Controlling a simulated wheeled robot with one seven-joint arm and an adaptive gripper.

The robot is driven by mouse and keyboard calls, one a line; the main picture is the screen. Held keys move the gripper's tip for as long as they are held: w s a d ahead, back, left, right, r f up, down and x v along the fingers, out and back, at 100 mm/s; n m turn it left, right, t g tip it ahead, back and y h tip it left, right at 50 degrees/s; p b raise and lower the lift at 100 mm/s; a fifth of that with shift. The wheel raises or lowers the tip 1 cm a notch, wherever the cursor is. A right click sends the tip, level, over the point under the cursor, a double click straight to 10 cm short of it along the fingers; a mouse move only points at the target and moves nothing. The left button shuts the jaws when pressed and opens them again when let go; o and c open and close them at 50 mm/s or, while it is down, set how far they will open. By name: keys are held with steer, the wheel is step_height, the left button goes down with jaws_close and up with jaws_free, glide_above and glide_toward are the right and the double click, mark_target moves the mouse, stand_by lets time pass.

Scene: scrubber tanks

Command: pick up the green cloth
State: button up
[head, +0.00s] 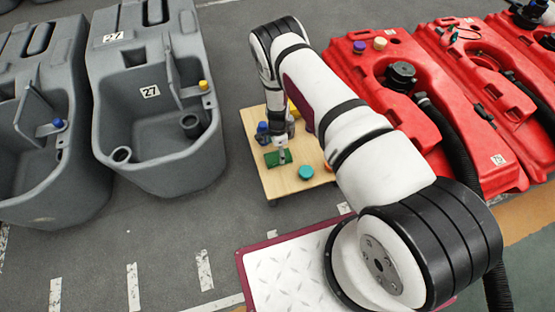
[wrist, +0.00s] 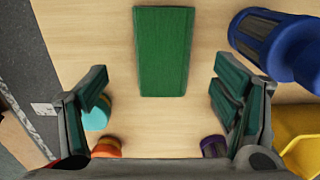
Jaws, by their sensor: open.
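The green cloth (wrist: 164,52) is a flat dark green rectangle lying on the light wood board in the wrist view, at the upper middle. It also shows in the head view (head: 272,159) as a small green patch on the board. My gripper (wrist: 162,98) is open and empty, with one finger on each side of the picture. The cloth lies ahead of and between the fingers, and I see no contact. In the head view my gripper (head: 282,155) is above the board close to the cloth, with its tips partly hard to make out.
The wooden board (head: 285,186) also bears a blue-topped filter (wrist: 270,45), a teal cap (wrist: 98,112), an orange cap (wrist: 107,147), a purple cap (wrist: 214,146) and a yellow object (wrist: 300,140). Grey tanks (head: 150,90) stand left, red tanks (head: 440,90) right. Grey floor lies between.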

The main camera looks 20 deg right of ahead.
mark_target(278, 156)
step_height(278, 156, down, 6)
steer(key=b, duration=0.2)
steer(key=shift+w+d+r+b, duration=0.15)
steer(key=shift+r+b, duration=0.05)
steer(key=shift+b, duration=0.1)
steer(key=shift+r, duration=0.1)
steer(key=c, duration=1.1)
